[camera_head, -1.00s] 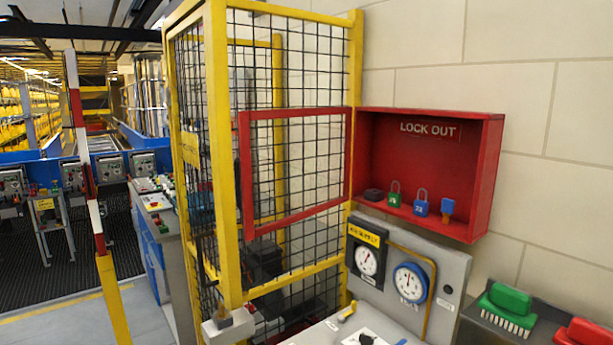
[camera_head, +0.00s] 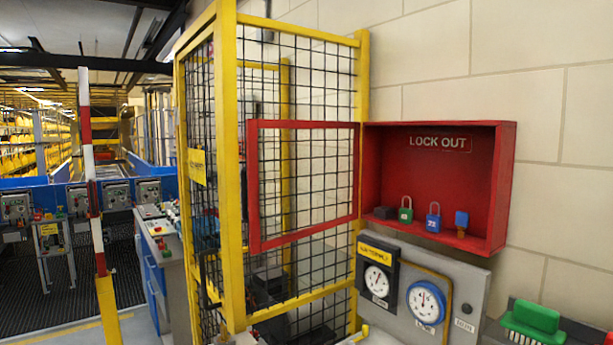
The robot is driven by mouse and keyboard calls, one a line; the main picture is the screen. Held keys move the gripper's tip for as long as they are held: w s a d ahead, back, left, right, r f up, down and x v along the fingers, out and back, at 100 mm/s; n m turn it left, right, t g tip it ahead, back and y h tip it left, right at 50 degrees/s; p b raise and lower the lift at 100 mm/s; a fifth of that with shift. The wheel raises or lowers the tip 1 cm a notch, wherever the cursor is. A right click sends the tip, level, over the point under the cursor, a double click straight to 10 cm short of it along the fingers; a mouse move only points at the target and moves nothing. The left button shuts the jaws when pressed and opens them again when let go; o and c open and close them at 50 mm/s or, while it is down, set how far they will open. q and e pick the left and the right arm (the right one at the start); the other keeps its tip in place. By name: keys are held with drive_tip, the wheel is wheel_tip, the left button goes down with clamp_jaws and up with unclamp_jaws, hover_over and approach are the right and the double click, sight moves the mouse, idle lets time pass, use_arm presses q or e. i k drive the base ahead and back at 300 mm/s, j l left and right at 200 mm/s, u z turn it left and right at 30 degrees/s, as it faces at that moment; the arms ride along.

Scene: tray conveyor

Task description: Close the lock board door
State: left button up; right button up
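The red lock board (camera_head: 480,180) is mounted on the wall, with "LOCK OUT" on its back panel. Its door, a red frame with a see-through middle (camera_head: 254,190), is swung wide open to the left, in front of the yellow mesh cage. The door's hinge side meets the left edge of the box. Inside the box stand a green padlock (camera_head: 405,214), a blue padlock (camera_head: 433,222), a blue tag-like item (camera_head: 461,221) and a small dark block (camera_head: 385,212). Neither of my grippers is in view.
A yellow mesh cage (camera_head: 231,170) stands behind and left of the door. Below the box is a grey panel with two gauges (camera_head: 426,303). A green brush (camera_head: 534,318) lies at the lower right. A red and white barrier pole (camera_head: 88,150) stands at the left.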

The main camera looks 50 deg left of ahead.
sight(252, 125)
drive_tip(key=i+j, duration=0.1)
drive_tip(key=j, duration=0.7)
drive_tip(key=i+j+z, duration=0.1)
drive_tip(key=j, duration=0.7)
drive_tip(key=j+z, duration=0.1)
drive_tip(key=j, duration=0.7)
drive_tip(key=i, duration=0.05)
